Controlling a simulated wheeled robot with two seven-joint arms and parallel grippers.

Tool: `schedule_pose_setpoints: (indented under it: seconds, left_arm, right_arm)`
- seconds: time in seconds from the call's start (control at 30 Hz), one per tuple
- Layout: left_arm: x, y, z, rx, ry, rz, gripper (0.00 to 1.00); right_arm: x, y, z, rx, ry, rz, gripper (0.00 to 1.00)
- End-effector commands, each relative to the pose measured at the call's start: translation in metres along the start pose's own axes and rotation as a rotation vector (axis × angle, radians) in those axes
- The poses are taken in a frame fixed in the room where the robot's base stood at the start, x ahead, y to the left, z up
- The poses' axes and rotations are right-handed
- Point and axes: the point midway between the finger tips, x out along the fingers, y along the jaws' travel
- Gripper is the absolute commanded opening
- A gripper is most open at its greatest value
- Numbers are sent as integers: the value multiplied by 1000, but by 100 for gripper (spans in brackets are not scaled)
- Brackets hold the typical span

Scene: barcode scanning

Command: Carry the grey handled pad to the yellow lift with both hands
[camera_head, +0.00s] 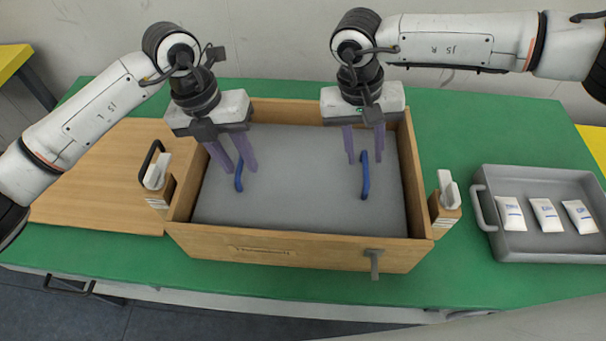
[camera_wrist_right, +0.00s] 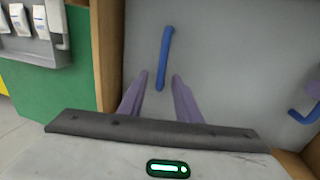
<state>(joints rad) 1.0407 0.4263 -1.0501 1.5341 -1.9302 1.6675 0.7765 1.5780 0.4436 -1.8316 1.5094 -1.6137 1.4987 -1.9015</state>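The grey pad (camera_head: 300,190) lies flat inside a wooden box and has two blue handles. My left gripper (camera_head: 241,171) is open, with its purple fingers apart above the left blue handle (camera_head: 239,180). My right gripper (camera_head: 365,162) is open above the right blue handle (camera_head: 365,178). In the right wrist view, that handle (camera_wrist_right: 165,58) appears between and just beyond the open fingertips (camera_wrist_right: 160,75). Neither gripper holds anything. Yellow surfaces show at the left edge (camera_head: 12,60) and right edge (camera_head: 597,145) of the head view; I cannot tell which is the lift.
The wooden box (camera_head: 300,250) stands on a green table (camera_head: 120,262), its walls rising around the pad. A wooden lid-like board (camera_head: 95,190) lies left of it. A grey tray (camera_head: 545,253) with white packets stands right. A latch (camera_head: 374,262) sticks out in front.

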Motion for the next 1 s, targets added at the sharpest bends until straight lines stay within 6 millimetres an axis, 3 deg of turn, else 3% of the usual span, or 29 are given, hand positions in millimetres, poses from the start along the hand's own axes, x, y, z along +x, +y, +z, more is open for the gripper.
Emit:
schedule_pose_setpoints:
  seconds: [0.23, 0.4, 0.43, 0.77, 1.0]
  left_arm:
    - [1, 0, 0, 0, 0, 0, 30]
    - [0, 0, 0, -1, 0, 0, 1]
    - [0, 0, 0, -1, 0, 0, 0]
    - [-1, 0, 0, -1, 0, 0, 0]
    - [-16, -3, 0, -1, -1, 0, 0]
  right_arm:
    - [1, 0, 0, 0, 0, 0, 31]
    - [0, 0, 0, 0, 0, 1, 2]
    - [0, 0, 0, 0, 0, 1, 0]
    - [-1, 1, 0, 1, 0, 1, 0]
    - [-15, 4, 0, 2, 1, 2, 0]
